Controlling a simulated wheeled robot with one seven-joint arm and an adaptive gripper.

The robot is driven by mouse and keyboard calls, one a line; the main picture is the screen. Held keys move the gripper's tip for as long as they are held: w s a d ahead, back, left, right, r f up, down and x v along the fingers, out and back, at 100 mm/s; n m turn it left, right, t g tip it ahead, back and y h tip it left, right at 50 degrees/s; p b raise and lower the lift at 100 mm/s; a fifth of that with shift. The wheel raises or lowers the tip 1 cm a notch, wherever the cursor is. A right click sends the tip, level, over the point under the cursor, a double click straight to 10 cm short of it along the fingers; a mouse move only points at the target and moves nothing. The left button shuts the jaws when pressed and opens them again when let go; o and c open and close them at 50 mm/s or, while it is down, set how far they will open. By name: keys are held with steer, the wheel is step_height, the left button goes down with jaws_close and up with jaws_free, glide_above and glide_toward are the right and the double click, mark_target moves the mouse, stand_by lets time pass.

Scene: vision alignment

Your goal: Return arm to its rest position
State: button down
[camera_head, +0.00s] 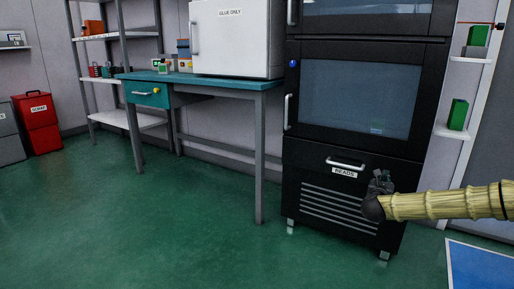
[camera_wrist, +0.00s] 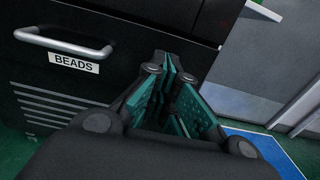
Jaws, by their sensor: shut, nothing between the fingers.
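My gripper (camera_head: 381,178) is at the right in the head view, at the end of my pale ribbed arm, in front of the black cabinet's lower drawer. In the wrist view my gripper (camera_wrist: 168,68) is shut, with its teal-padded fingers together and nothing between them. The black drawer (camera_wrist: 65,85) labelled BEADS is close ahead, its silver handle (camera_wrist: 62,40) to the left of the fingers. The same handle (camera_head: 345,164) shows in the head view, left of my gripper. The drawer front looks flush with the cabinet.
A teal workbench (camera_head: 215,80) with a white GLUE ONLY box (camera_head: 235,40) stands left of the black cabinet (camera_head: 300,105). Grey shelving (camera_head: 123,65) and a red bin (camera_head: 38,122) are farther left. Small shelves (camera_head: 455,133) hang at right. Green floor (camera_head: 150,230) is clear in front.

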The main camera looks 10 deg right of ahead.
steer(key=w+a+f+n+t+y+p, duration=0.1)
steer(key=a+f+n+y, duration=0.2)
steer(key=a+f+n, duration=0.45)
steer(key=w+a+f+n+y, duration=0.1)
steer(key=a+f+n+y, duration=0.25)
steer(key=a, duration=0.75)
steer(key=s+a+f+n+g+y+p, duration=0.1)
steer(key=s+a+f+n+y, duration=0.4)
steer(key=a+f+n, duration=0.7)
steer(key=s+a+f+n+g+y+p, duration=0.1)
steer(key=s+a+f+n+g, duration=0.35)
steer(key=s+a+f, duration=0.55)
steer(key=s+a+f+n+g, duration=0.1)
steer(key=s+a+f+n, duration=0.15)
steer(key=s, duration=0.45)
steer(key=s+a+f+n+g+y+p, duration=0.15)
steer(key=s+n, duration=0.25)
steer(key=s, duration=0.4)
steer(key=s+a+f+n+g, duration=0.1)
steer(key=s+a+n, duration=0.1)
steer(key=s+n, duration=0.35)
steer(key=s+n+g+h+p, duration=0.15)
steer(key=s+n+g, duration=0.35)
steer(key=s, duration=1.3)
step_height(320, 180, up, 37)
steer(key=p, duration=3.7)
steer(key=shift+w+d+r, duration=0.15)
steer(key=shift+w, duration=0.1)
steer(key=shift+y, duration=0.25)
